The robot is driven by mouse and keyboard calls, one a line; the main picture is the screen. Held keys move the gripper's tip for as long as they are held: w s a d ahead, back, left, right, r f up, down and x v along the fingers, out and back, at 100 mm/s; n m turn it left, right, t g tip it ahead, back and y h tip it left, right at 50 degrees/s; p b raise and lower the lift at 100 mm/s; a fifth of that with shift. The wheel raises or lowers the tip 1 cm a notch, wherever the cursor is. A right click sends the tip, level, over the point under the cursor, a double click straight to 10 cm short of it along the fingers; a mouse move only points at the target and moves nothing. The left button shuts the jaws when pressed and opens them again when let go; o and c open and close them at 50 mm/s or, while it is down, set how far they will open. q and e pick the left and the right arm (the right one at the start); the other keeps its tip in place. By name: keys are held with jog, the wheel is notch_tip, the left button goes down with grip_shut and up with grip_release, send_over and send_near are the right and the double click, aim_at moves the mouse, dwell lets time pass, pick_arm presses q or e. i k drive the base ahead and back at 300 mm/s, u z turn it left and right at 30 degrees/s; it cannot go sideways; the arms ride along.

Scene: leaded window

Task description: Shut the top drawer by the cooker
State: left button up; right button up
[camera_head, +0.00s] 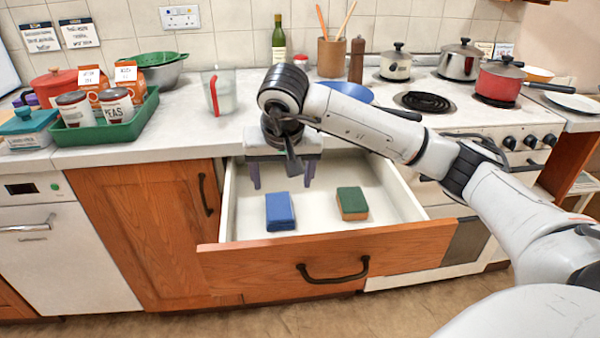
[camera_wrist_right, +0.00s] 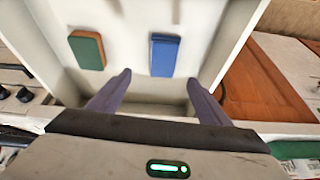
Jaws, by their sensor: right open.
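The top drawer (camera_head: 325,262) by the cooker (camera_head: 470,130) is pulled well open. It has a wooden front, a dark bar handle (camera_head: 333,271) and a pale inside. A blue sponge (camera_head: 280,211) and a green and brown sponge (camera_head: 352,203) lie in it; both also show in the right wrist view, the blue one (camera_wrist_right: 164,55) and the green one (camera_wrist_right: 87,50). My right gripper (camera_head: 282,184) is open and empty, pointing down over the back of the drawer, behind the sponges. Its fingers (camera_wrist_right: 155,90) appear apart in the right wrist view. My left gripper is not in view.
The worktop above holds a green tray (camera_head: 105,130) with tins, a clear jug (camera_head: 220,92) and a blue pan (camera_head: 347,91). Several pots, one a red saucepan (camera_head: 499,82), stand on the cooker. A closed wooden cupboard (camera_head: 145,225) is left of the drawer. Floor shows in front.

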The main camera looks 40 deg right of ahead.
aim_at(396, 235)
jog(key=z, duration=1.4)
